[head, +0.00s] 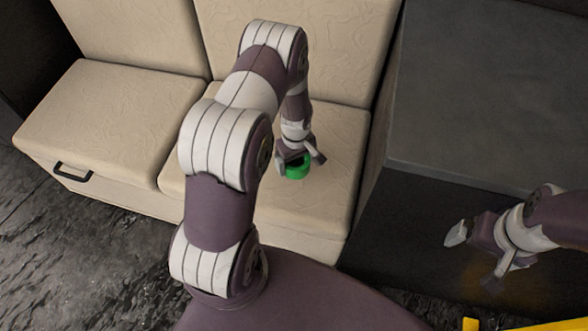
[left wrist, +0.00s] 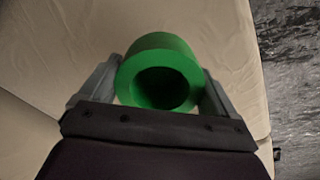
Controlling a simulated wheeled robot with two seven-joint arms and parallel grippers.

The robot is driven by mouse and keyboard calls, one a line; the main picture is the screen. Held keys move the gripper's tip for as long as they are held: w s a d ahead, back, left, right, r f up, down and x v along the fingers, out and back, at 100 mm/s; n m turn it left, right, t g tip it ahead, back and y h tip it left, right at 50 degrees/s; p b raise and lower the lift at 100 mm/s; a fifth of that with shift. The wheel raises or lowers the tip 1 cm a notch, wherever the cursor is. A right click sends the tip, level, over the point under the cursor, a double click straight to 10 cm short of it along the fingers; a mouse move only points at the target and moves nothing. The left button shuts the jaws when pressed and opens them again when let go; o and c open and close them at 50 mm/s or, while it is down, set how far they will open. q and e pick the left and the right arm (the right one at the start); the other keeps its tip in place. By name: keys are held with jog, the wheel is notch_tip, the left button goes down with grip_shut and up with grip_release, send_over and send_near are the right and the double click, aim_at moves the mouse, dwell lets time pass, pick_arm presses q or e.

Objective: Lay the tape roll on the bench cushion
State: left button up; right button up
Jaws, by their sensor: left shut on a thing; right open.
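The green tape roll (head: 297,171) is at my left gripper (head: 301,160), over the right-hand seat of the beige bench cushion (head: 325,205). In the left wrist view the tape roll (left wrist: 160,75) sits between the two fingers of my left gripper (left wrist: 155,88), with its open hole facing the camera. The fingers are shut on its sides. The cushion (left wrist: 70,40) fills the background behind it. I cannot tell whether the roll touches the cushion. My right gripper (head: 472,256) is open and empty at the right, away from the bench.
The bench backrest (head: 345,40) rises behind the seat. A second seat cushion (head: 110,115) with a dark handle (head: 72,171) below is at the left. A dark grey box-like surface (head: 480,110) stands right of the bench. A yellow object (head: 530,324) shows at the bottom right.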

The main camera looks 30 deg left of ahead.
aim_at(297, 166)
pick_arm(q)
jog(key=shift+w+f, duration=0.35)
jog(key=shift+w, duration=0.15)
jog(key=shift+w+f, duration=0.1)
jog(key=shift+f, duration=0.15)
notch_tip(297, 166, down, 4)
jog(key=shift+r+b, duration=0.15)
jog(key=shift+b, duration=0.55)
jog(key=shift+r, duration=0.15)
